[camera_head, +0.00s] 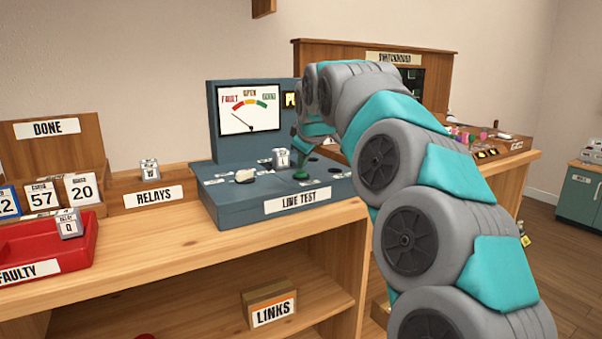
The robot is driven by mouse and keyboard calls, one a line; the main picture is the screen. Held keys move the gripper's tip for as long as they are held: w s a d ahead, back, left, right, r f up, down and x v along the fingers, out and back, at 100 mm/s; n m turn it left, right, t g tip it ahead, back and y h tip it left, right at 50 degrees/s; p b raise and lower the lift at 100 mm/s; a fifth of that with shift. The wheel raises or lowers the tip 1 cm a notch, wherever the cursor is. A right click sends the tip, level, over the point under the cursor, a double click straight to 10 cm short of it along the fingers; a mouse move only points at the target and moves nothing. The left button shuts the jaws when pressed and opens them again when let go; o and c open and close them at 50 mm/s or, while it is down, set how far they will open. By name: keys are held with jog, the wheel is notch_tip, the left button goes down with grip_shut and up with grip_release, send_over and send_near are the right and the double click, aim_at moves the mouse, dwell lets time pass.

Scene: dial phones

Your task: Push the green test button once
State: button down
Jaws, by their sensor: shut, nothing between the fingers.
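The blue-grey line test console (234,208) stands on the wooden bench, with a LINE TEST label on its front edge. The green test button (312,171) is a domed button on its top. A small grey relay block (281,158) stands upright on the console, left of and behind the button. My gripper (299,158) is small in the picture and partly hidden by my arm; it points down just above and behind the button. It is shut with nothing in it. I cannot tell whether it touches the console. The dial needle (243,121) points toward FAULT.
A white knob (245,176) sits left on the console. A red FAULTY tray (78,257) holding a relay, a RELAYS box (170,194) and a DONE rack (85,151) stand left. A switchboard (390,57) stands behind my arm. Bare bench lies in front of the RELAYS box.

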aim_at(303, 173)
jog(key=shift+f, duration=0.55)
dwell(0.6)
jog(key=shift+r, duration=0.15)
jog(key=shift+r+p, duration=0.7)
jog(key=shift+r, duration=0.1)
jog(key=shift+r, duration=0.1)
notch_tip(303, 173, up, 3)
jog(key=p, duration=0.2)
jog(key=shift+p, duration=0.3)
jog(key=shift+r, duration=0.95)
